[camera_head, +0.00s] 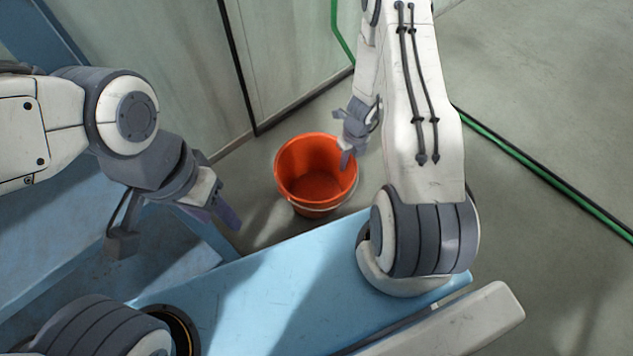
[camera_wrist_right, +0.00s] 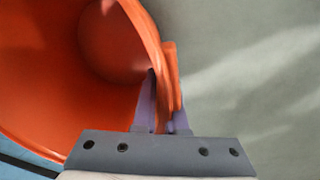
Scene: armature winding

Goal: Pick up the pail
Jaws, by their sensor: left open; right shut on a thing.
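The orange pail (camera_head: 311,192) stands upright on the floor beyond the blue surface, and looks empty inside. My right gripper (camera_head: 345,158) reaches down at its right rim. In the right wrist view, the fingers of the right gripper (camera_wrist_right: 163,120) are shut on the wall of the pail (camera_wrist_right: 60,75), with one finger inside and one outside. A pale handle or band shows low around the pail's front in the head view. My left gripper (camera_head: 226,214) is open and empty, left of the pail and apart from it.
A blue bench-like surface (camera_head: 270,275) lies in front of the pail. Pale panels (camera_head: 290,50) stand behind it. A green and black strip (camera_head: 540,172) runs along the floor at the right. The grey floor (camera_head: 545,80) at the right is clear.

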